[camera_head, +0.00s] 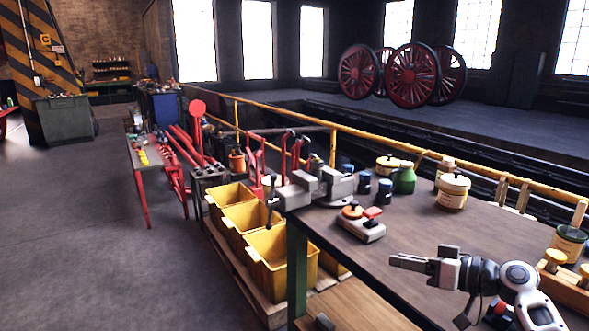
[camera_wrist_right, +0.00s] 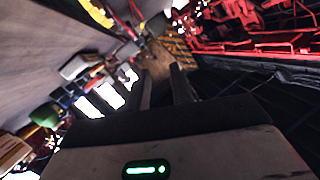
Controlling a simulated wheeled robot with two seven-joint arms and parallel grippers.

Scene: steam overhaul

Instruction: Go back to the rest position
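My right gripper (camera_head: 400,261) is above the workbench (camera_head: 420,225), at the lower right of the head view. Its fingers point left, and its arm comes in from the lower right corner. In the right wrist view, the two fingers (camera_wrist_right: 162,72) stand apart with an empty gap between them. No object is held. My left gripper and left arm are not in the head view.
A grey vise (camera_head: 318,187) sits on the bench's left corner. A red-topped device (camera_head: 361,222), a green can (camera_head: 404,180) and a cream pot (camera_head: 452,191) stand behind the gripper. A wooden tray (camera_head: 568,292) is at right. Yellow bins (camera_head: 281,262) stand left of the bench.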

